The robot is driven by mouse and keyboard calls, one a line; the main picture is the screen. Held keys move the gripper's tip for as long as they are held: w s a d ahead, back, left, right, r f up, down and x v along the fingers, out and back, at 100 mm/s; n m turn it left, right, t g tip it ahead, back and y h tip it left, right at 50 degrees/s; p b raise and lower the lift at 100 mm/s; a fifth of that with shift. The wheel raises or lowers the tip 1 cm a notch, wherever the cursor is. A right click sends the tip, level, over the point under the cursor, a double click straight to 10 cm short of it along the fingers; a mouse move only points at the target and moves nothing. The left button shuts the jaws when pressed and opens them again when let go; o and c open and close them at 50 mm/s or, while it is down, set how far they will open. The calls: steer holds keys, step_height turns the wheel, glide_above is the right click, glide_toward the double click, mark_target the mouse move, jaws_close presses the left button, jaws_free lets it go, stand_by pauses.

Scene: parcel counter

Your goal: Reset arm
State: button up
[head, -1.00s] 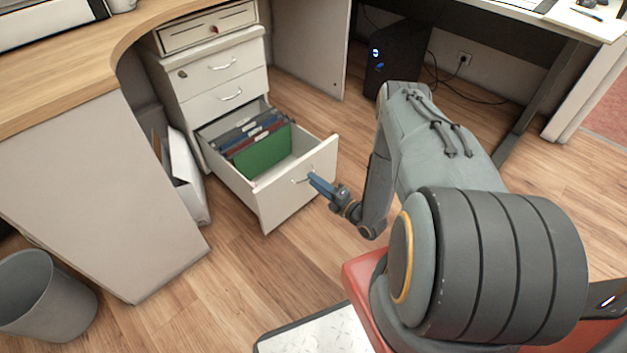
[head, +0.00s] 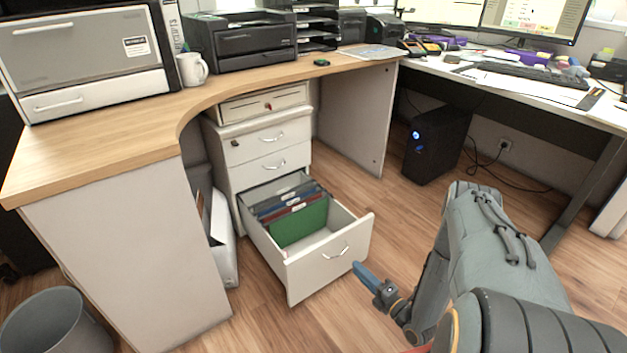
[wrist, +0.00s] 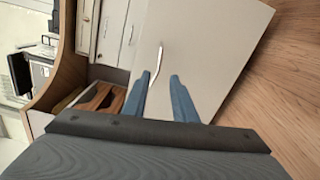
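My gripper (head: 358,267) is in front of the open bottom drawer (head: 305,278), a little below and right of its metal handle (head: 335,253). In the wrist view its two blue fingers (wrist: 160,78) are spread apart with nothing between them. The handle (wrist: 155,62) lies just beyond the fingertips, and the drawer front (wrist: 205,40) fills the middle. In the head view the fingers overlap and look like one. My arm reaches in from the lower right, bent and low.
The drawer holds hanging folders, with a green one (head: 300,222) in front. The cabinet's upper drawers (head: 265,150) are shut. A black computer tower (head: 435,143) stands under the desk at right. A grey bin (head: 55,325) is at lower left. Wooden floor (head: 400,215) is clear right of the drawer.

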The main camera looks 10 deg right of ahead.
steer(key=w+d+r+m+g+h, duration=0.1)
steer(key=w+r+m+g+h, duration=0.2)
steer(key=w+r+m, duration=0.5)
steer(key=w+d+r+m+g+h, duration=0.15)
steer(key=w+r+g, duration=0.3)
steer(key=r, duration=0.65)
steer(key=s+a+r+m+g+h, duration=0.1)
steer(key=s+a+r+m+g, duration=0.1)
steer(key=s+a+r+m, duration=0.5)
steer(key=s+a+r+m+g+h, duration=0.1)
steer(key=s+r+m+g+h, duration=0.15)
steer(key=s+r, duration=0.55)
steer(key=s+a+r+g+y, duration=0.1)
steer(key=s+a+r+g, duration=0.1)
steer(key=s+a+r, duration=0.5)
steer(key=s+a+r+g, duration=0.1)
steer(key=s+a+r, duration=0.1)
steer(key=s+a, duration=0.5)
steer(key=s+a+r+g+y, duration=0.1)
steer(key=s+a+r+g, duration=0.1)
steer(key=s+a+r, duration=0.5)
steer(key=s+d+r+m+p, duration=0.2)
steer(key=d+r+m+p, duration=0.3)
steer(key=d+r+p, duration=0.9)
steer(key=d+p, duration=0.1)
steer(key=p, duration=0.8)
steer(key=shift+s+h, duration=0.3)
steer(key=shift+s, duration=0.1)
